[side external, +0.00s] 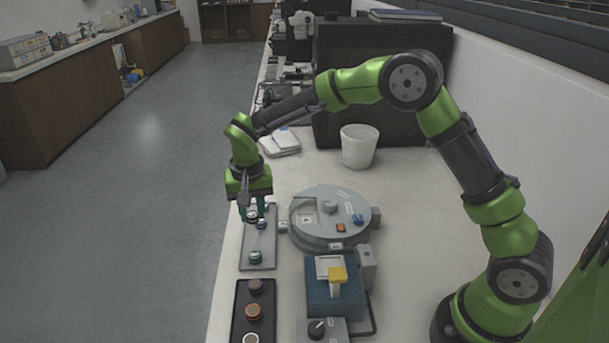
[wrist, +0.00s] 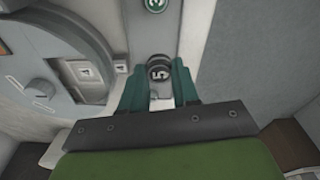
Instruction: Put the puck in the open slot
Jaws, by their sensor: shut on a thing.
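My gripper (side external: 253,214) points down over the far end of a grey tray (side external: 262,243) beside the round machine. Its teal fingers (wrist: 158,85) are shut on a dark puck marked 5 (wrist: 159,75) in the wrist view. In the side view the fingers partly hide that puck, and I cannot tell whether it still touches the tray. A green puck (side external: 255,257) stays near the tray's front end; it shows with a 3 in the wrist view (wrist: 155,4). The round grey machine (side external: 340,199) has an opening in its lid with a pale numbered slot (side external: 307,218) inside, also in the wrist view (wrist: 87,73).
A black tray (side external: 240,308) with several pucks lies in front of the grey tray. A blue block with a yellow part (side external: 337,274) and a knob box (side external: 319,329) stand before the machine. A white bin (side external: 359,147) stands behind. The bench's left edge is close to the trays.

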